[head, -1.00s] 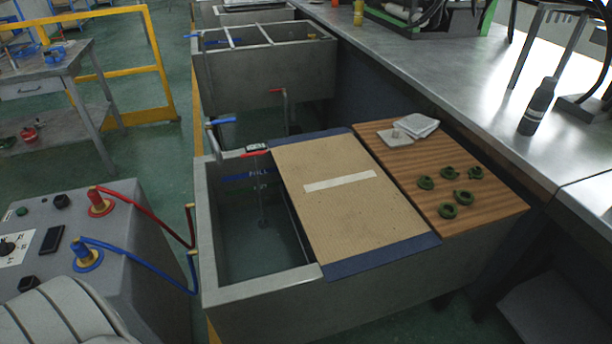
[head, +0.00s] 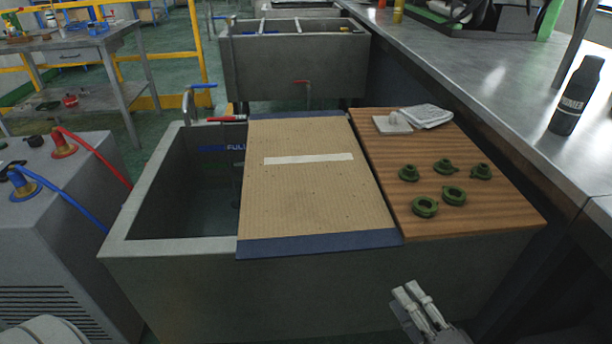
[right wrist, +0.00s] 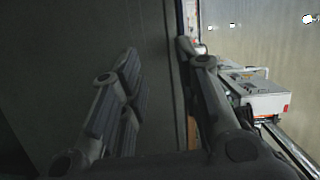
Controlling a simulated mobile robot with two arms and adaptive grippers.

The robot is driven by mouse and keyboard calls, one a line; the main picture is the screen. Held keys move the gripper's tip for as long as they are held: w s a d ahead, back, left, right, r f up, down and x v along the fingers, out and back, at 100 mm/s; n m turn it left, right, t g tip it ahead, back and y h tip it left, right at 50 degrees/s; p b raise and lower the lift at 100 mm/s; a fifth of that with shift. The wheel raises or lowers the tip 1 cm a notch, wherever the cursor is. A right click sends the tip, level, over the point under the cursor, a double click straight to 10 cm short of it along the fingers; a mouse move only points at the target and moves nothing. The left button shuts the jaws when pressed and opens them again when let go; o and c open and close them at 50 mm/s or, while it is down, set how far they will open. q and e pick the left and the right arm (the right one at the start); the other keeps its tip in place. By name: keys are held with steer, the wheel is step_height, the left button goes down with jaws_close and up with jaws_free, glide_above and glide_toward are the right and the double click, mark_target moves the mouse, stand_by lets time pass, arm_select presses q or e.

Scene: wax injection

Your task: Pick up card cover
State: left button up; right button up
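The card cover (head: 315,200), a tan cardboard sheet with a pale tape strip and dark blue front and back edges, lies flat over the middle of the grey sink tank (head: 170,257). My right gripper (head: 410,290) is low in front of the tank, below and right of the cover's front right corner, apart from it. In the right wrist view its fingers (right wrist: 158,58) are spread with nothing between them. I cannot pick out the cover in that view. My left gripper is not in view.
A wooden board (head: 475,225) right of the cover holds several green rings (head: 424,207), a white block (head: 393,124) and folded cloth (head: 427,116). The tank's left part is open. A grey machine (head: 60,230) with red and blue hoses stands left. A metal bench (head: 450,60) runs along the right.

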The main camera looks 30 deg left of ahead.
mark_target(368, 249)
steer(key=shift+y, duration=0.5)
steer(key=w+a+r, duration=0.1)
steer(key=a, duration=0.2)
steer(key=w+a, duration=0.2)
steer(key=w+a+r, duration=0.1)
steer(key=w+a, duration=0.1)
steer(key=a, duration=0.1)
steer(key=shift+a+r, duration=0.35)
steer(key=shift+w+a, duration=0.2)
steer(key=shift+a, duration=0.1)
steer(key=shift+w, duration=0.1)
steer(key=c, duration=0.6)
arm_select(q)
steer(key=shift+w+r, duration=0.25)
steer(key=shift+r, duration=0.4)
arm_select(e)
jaws_close()
